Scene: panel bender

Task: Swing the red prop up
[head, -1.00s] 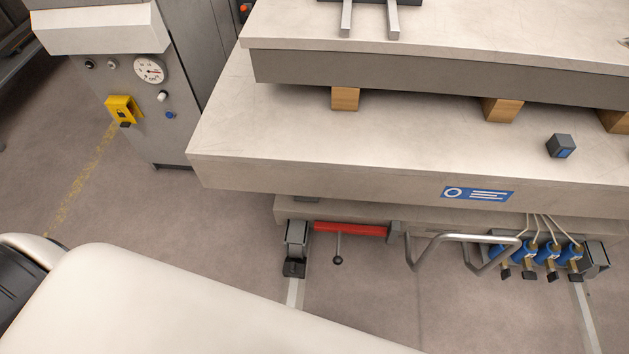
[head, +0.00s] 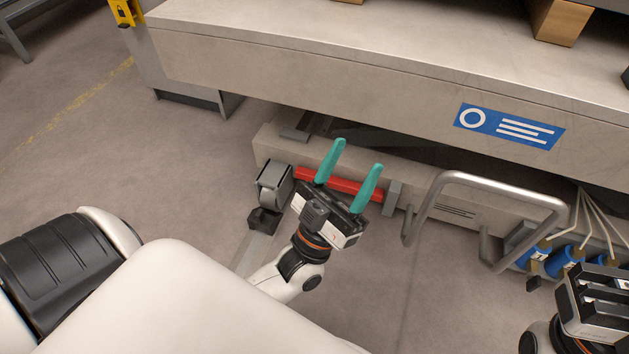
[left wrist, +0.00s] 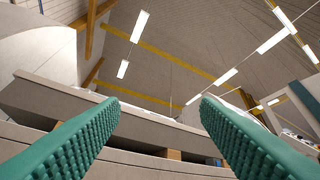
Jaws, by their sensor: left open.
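The red prop (head: 345,184) is a long bar lying along the machine's low base beam, between a grey hinge bracket on its left and a small grey block on its right. My left gripper (head: 358,155) is open, its two teal fingers pointing up and away in front of the bar, partly covering it. I cannot tell whether they touch it. The prop's ball-ended handle is hidden. The left wrist view shows the open teal fingers (left wrist: 160,99) with nothing between them; the prop is not seen there. My right gripper (head: 598,292) shows partly at the lower right.
The thick table (head: 330,75) overhangs the base beam. A bent metal tube handle (head: 500,183) stands out right of the prop. Blue valves (head: 565,262) with hoses sit farther right, near my right gripper. The floor at left (head: 110,165) is clear.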

